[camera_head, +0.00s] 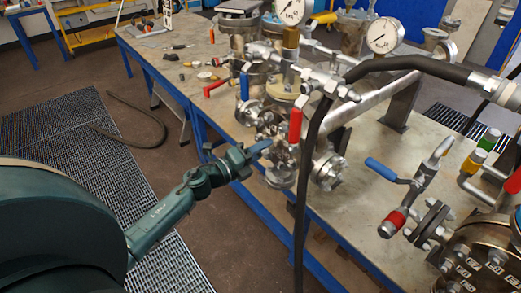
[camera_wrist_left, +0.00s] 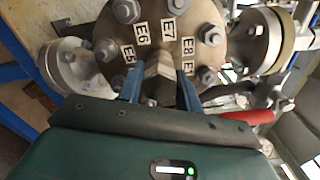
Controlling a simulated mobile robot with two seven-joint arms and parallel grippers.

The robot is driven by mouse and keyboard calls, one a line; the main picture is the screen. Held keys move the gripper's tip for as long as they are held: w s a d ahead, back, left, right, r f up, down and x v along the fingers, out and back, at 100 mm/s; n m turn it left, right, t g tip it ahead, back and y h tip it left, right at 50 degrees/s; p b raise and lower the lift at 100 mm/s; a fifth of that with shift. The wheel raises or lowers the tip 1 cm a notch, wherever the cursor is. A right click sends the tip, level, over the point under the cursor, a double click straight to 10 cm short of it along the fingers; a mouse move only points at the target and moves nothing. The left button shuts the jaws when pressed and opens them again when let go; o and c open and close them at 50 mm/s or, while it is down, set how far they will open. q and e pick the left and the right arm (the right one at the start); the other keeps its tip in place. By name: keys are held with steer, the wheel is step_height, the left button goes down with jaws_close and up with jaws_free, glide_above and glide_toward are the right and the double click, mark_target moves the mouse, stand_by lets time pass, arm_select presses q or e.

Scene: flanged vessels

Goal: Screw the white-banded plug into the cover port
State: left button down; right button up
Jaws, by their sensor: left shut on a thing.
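My left gripper (camera_head: 261,148) reaches in from the left to the flanged fittings at the table's edge. In the left wrist view its two blue fingers (camera_wrist_left: 159,86) are shut on a grey, hex-sided plug (camera_wrist_left: 158,78). I cannot make out a white band on it. The plug is in front of a round tan cover (camera_wrist_left: 185,25) with bolts around its rim and white labels such as E6 and E7. The plug's far end and the port are hidden, so I cannot tell whether they touch. My right gripper is in neither view.
The steel-topped table (camera_head: 340,215) carries several flanged vessels and pressure gauges (camera_head: 383,35). A black hose (camera_head: 308,165) hangs close to the right of my left gripper. A red-handled valve (camera_head: 295,125) stands just beside it.

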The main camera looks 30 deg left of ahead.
arm_select(q)
steer(key=c, duration=0.9)
jaws_free()
steer(key=b+v, duration=0.2)
steer(key=v, duration=1.1)
steer(key=shift+s+a, duration=0.1)
steer(key=s+d+f+n+g+y, duration=0.1)
steer(key=s+d+f+n+g, duration=0.1)
steer(key=s+d+f+n, duration=0.2)
steer(key=s+d+f+n+g+y+p, duration=0.1)
steer(key=s+d+f+n, duration=0.3)
steer(key=d+n, duration=0.5)
steer(key=s+d+f+n+g+y+p, duration=0.1)
steer(key=s+d+f+n+g, duration=0.2)
steer(key=d+f+n, duration=0.3)
steer(key=shift+s+d+n, duration=0.1)
steer(key=shift+s+n, duration=0.15)
steer(key=shift+n, duration=0.9)
steer(key=shift+s+d+n, duration=0.1)
steer(key=shift+s+n, duration=0.15)
steer(key=shift+n, duration=0.9)
